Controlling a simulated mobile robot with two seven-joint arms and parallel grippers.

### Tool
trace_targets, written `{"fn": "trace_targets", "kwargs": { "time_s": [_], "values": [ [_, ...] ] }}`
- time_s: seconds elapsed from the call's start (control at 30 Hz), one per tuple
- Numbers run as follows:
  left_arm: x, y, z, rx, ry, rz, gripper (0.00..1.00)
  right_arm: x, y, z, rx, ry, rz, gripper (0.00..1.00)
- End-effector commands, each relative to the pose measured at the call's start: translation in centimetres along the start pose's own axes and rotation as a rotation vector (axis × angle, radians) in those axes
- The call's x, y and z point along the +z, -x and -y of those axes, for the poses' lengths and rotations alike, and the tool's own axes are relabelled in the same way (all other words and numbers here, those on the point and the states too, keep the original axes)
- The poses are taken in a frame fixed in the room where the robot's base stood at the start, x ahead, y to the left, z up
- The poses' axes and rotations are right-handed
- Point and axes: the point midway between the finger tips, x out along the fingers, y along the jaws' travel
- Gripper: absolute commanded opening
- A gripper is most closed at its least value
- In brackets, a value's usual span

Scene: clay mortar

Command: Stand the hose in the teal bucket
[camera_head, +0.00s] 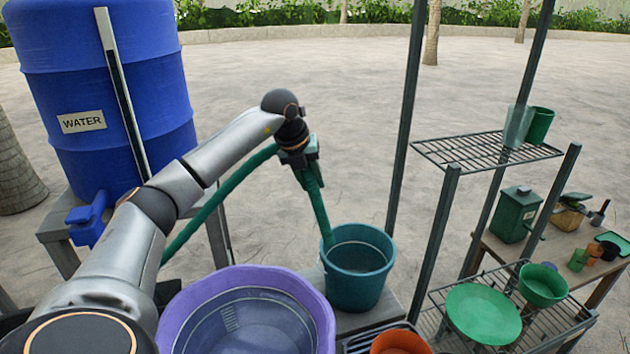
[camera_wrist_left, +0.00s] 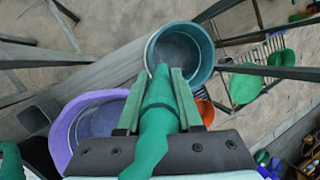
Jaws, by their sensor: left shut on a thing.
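The green hose (camera_head: 215,203) runs from behind my left arm up to my left gripper (camera_head: 309,180), and its free end hangs down from there. My left gripper, which also shows in the wrist view (camera_wrist_left: 157,85), is shut on the hose near that end. The hose (camera_wrist_left: 155,125) lies between the two green fingers. The teal bucket (camera_head: 355,290) stands upright on a grey stand, right of the purple tub. The hose end overlaps the left part of the bucket's mouth; I cannot tell how far inside it reaches. The bucket (camera_wrist_left: 207,55) lies beyond the fingertips in the wrist view. My right gripper is out of view.
A purple tub (camera_head: 318,305) stands left of the bucket. A blue water barrel (camera_head: 120,100) with a tap stands at the left. A metal rack (camera_head: 405,130) with green dishes rises at the right. An orange pot (camera_head: 400,343) sits in front. Open paving lies behind.

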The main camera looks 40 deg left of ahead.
Motion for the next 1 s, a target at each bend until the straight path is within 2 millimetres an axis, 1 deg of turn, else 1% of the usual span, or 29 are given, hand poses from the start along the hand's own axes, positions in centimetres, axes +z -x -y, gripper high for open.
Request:
{"fn": "trace_targets", "kwargs": {
  "time_s": [0.13, 0.27, 0.5, 1.0],
  "values": [
    [0.1, 0.1, -0.1, -0.005, 0.014, 0.007, 0.0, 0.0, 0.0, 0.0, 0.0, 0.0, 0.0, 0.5],
    [-0.1, -0.5, -0.1, -0.005, 0.016, 0.007, 0.0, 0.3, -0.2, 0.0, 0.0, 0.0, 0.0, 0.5],
    [-0.9, -3.1, -0.1, -0.005, 0.014, 0.005, 0.0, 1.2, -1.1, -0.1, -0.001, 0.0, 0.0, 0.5],
    [-2.5, -9.0, -0.1, -0.005, 0.014, 0.006, 0.0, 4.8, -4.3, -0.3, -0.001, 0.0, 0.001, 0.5]
  ]
}}
